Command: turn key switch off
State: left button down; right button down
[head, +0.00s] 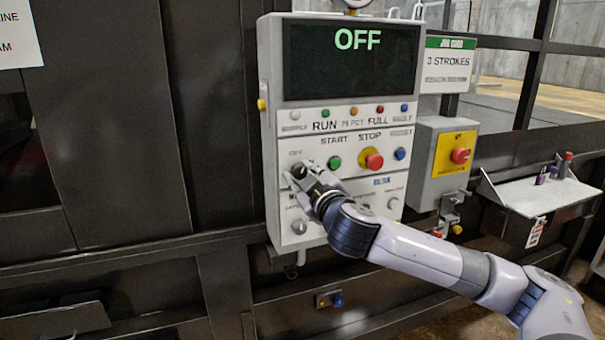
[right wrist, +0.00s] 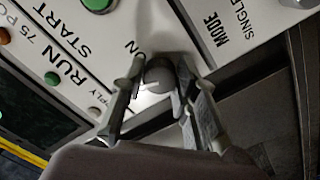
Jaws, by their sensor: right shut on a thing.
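The control box (head: 266,150) hangs on the dark machine wall, and its screen (head: 355,62) reads "OFF" in green. My right gripper (head: 300,173) is at the left side of the panel, below and left of the green start button (head: 334,162). In the right wrist view my right gripper (right wrist: 155,82) has its fingers on both sides of a round grey key switch (right wrist: 160,76) and is shut on it. The gripper covers most of the switch in the head view, and its pointing direction is hard to read. My left gripper is not in view.
A red-and-yellow stop button (head: 371,159) and a blue button (head: 400,154) sit close to the right. The grey mode knob (head: 299,227) is below my gripper.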

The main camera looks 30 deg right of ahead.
jog(key=shift+n+p, duration=0.5)
jog(key=shift+n, duration=1.4)
jog(key=c, duration=1.2)
grip_release()
jog(key=shift+c, duration=0.2)
jog(key=shift+s+a, duration=0.1)
jog(key=shift+s, duration=0.25)
jog(key=v, duration=0.6)
jog(key=shift+s, duration=0.35)
